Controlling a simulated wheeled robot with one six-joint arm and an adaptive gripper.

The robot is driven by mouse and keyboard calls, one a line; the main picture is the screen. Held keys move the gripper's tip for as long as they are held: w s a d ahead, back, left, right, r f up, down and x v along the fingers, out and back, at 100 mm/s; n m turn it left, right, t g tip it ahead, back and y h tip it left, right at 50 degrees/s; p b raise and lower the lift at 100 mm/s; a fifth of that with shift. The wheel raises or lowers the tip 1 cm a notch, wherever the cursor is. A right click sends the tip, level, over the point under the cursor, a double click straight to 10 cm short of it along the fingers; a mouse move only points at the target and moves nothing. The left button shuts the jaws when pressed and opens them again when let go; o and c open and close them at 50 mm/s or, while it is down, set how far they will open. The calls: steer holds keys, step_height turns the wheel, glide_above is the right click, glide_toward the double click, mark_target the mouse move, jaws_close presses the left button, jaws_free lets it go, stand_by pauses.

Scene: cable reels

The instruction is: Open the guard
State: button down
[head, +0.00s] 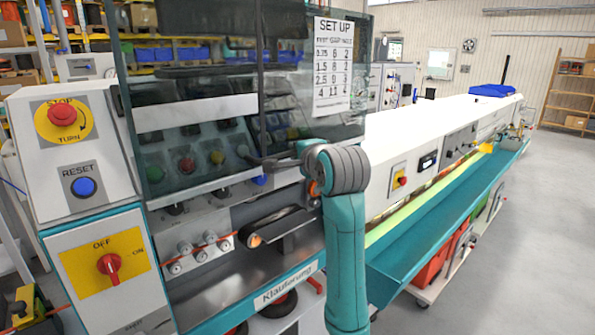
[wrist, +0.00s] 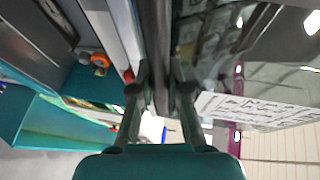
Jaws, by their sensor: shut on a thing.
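The guard (head: 285,70) is a dark see-through panel over the front of the machine in the head view, with a SET UP sheet (head: 333,65) on it. In the wrist view the guard's glassy face (wrist: 225,55) lies to the right, with the sheet on it. My gripper (wrist: 160,92) is shut on a dark bar (wrist: 158,35) along the guard's edge. In the head view my gripper (head: 254,162) is at the guard's lower edge, small and partly lost against the dark glass. The guard hangs down in front of the buttons.
To the left stand a red stop button (head: 62,114), a blue reset button (head: 84,187) and a red OFF/ON switch (head: 109,265). Rollers (head: 280,226) lie below the guard. A long teal trough (head: 440,215) runs back on the right, with open floor beyond.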

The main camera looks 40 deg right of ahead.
steer(key=shift+r, duration=0.55)
steer(key=c, duration=1.1)
jaws_free()
steer(key=shift+c, duration=0.2)
steer(key=shift+s, duration=0.1)
steer(key=v, duration=1.2)
